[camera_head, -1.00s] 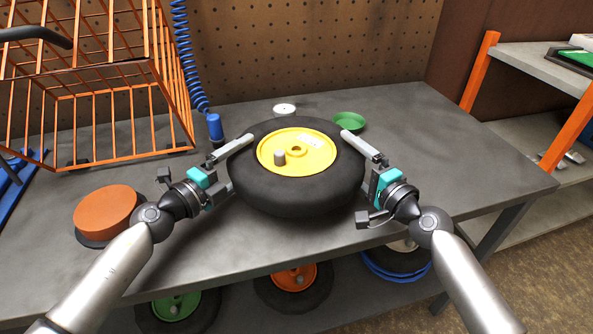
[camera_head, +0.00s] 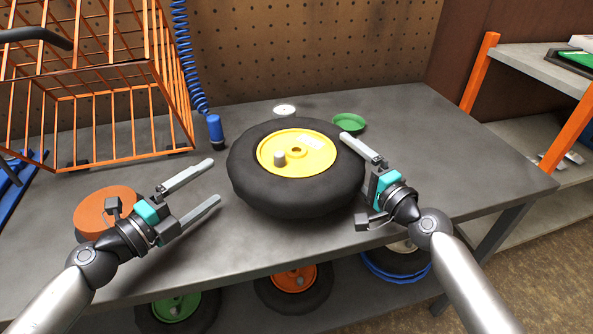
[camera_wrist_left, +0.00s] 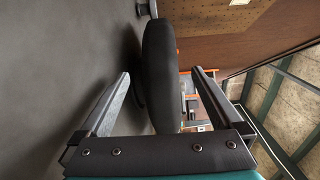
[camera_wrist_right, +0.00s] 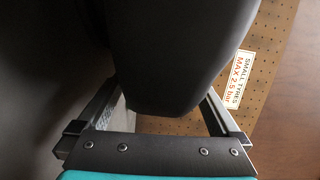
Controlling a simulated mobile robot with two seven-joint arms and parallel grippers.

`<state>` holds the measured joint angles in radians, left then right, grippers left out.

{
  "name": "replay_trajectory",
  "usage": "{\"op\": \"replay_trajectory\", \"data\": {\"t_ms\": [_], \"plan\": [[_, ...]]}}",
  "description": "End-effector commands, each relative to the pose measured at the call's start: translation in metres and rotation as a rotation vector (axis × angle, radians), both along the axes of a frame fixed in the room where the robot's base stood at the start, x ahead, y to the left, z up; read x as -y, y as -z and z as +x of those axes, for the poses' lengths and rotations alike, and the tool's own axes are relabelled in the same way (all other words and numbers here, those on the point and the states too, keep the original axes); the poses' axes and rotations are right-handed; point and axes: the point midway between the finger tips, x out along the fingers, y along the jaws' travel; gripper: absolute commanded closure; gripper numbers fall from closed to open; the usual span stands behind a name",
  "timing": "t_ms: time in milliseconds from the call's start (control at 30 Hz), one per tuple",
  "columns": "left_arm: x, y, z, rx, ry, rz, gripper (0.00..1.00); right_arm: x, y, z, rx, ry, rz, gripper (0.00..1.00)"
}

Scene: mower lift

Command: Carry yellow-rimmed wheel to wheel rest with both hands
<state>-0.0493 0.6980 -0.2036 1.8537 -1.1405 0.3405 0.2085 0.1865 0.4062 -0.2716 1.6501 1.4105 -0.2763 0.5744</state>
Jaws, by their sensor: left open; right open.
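The yellow-rimmed wheel (camera_head: 297,190) lies flat on the grey workbench, its yellow rim facing up. My left gripper (camera_head: 214,180) is open and empty, to the left of the wheel and apart from it. In the left wrist view the wheel's dark tyre (camera_wrist_left: 160,75) stands ahead, between the lines of the open fingers. My right gripper (camera_head: 372,165) is open at the wheel's right side, one finger alongside the tyre's upper edge. In the right wrist view the tyre (camera_wrist_right: 180,50) fills the space between the fingers. I cannot make out a wheel rest.
An orange wire basket (camera_head: 100,110) stands at the back left. An orange disc (camera_head: 105,208) lies left, close to my left wrist. A green dish (camera_head: 349,122) and a white disc (camera_head: 284,110) lie behind the wheel. More wheels (camera_head: 293,285) sit on the lower shelf. The bench's right is clear.

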Motion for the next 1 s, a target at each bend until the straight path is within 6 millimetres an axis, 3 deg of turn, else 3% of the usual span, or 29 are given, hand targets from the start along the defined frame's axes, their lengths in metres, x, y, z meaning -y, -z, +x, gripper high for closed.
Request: {"op": "replay_trajectory", "data": {"t_ms": [433,1000], "plan": [[-0.011,-0.001,-0.014,0.0,0.001,0.0,0.0,0.006,0.001,-0.01,-0.001,0.001,0.0,0.0],[-0.011,0.0,-0.014,0.0,0.0,0.0,0.0,0.048,0.0,-0.086,-0.003,0.0,0.001,0.0]]}}
